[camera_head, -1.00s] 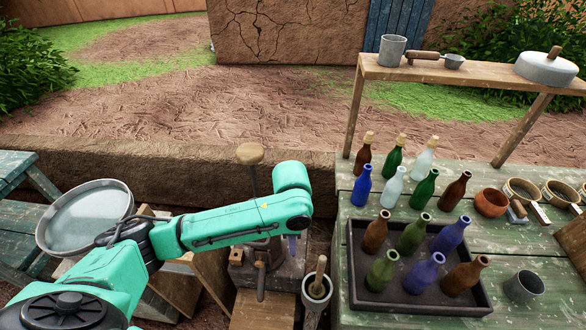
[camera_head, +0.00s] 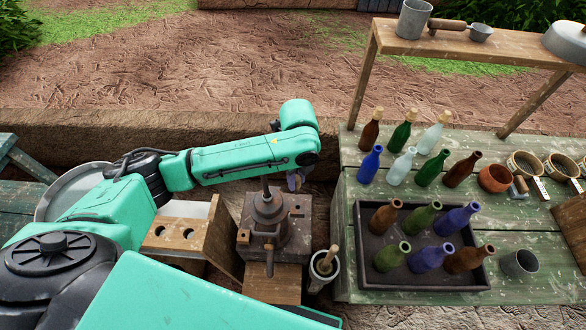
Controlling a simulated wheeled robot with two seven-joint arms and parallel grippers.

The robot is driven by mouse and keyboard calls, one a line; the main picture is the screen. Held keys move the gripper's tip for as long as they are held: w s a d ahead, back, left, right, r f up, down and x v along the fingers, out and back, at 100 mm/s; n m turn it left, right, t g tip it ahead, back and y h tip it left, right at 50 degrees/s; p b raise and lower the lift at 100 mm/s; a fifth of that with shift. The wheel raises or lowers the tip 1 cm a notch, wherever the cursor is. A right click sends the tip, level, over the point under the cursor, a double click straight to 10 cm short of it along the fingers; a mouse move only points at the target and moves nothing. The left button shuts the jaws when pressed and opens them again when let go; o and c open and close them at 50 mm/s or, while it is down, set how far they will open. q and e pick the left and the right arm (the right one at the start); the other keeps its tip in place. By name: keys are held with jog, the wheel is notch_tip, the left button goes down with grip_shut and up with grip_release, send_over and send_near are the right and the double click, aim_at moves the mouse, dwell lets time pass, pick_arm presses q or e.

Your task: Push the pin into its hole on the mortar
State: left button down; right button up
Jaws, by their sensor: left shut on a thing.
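The mortar, as far as I can tell, is the dark metal piece (camera_head: 268,207) on a square block (camera_head: 250,240), low in the middle of the head view. A rod rises from its top behind my left forearm, and a short handle hangs at its front. My left gripper (camera_head: 294,182) is just right of and above the metal piece, under my wrist. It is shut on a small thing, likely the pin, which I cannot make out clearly. The hole cannot be made out. My right gripper is not in view.
A grey pot with a wooden pestle (camera_head: 323,265) stands right of the block. A wooden box with holes (camera_head: 185,232) is to its left. On the right, a green table (camera_head: 345,215) carries a tray (camera_head: 370,285) of bottles and more loose bottles. A round pan (camera_head: 55,200) is at left.

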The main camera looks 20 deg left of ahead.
pick_arm(q)
jog(key=shift+s+d+r, duration=0.15)
jog(key=shift+s+d, duration=0.1)
jog(key=f+b, duration=0.1)
jog(key=f, duration=0.1)
jog(key=f+b, duration=0.2)
jog(key=f, duration=0.1)
jog(key=shift+s+d+f, duration=0.25)
jog(key=shift+s+f, duration=0.05)
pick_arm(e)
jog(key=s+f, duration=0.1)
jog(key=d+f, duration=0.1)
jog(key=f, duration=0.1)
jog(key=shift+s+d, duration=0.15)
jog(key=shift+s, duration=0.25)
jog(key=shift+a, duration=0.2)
pick_arm(q)
jog(key=shift+p, duration=0.45)
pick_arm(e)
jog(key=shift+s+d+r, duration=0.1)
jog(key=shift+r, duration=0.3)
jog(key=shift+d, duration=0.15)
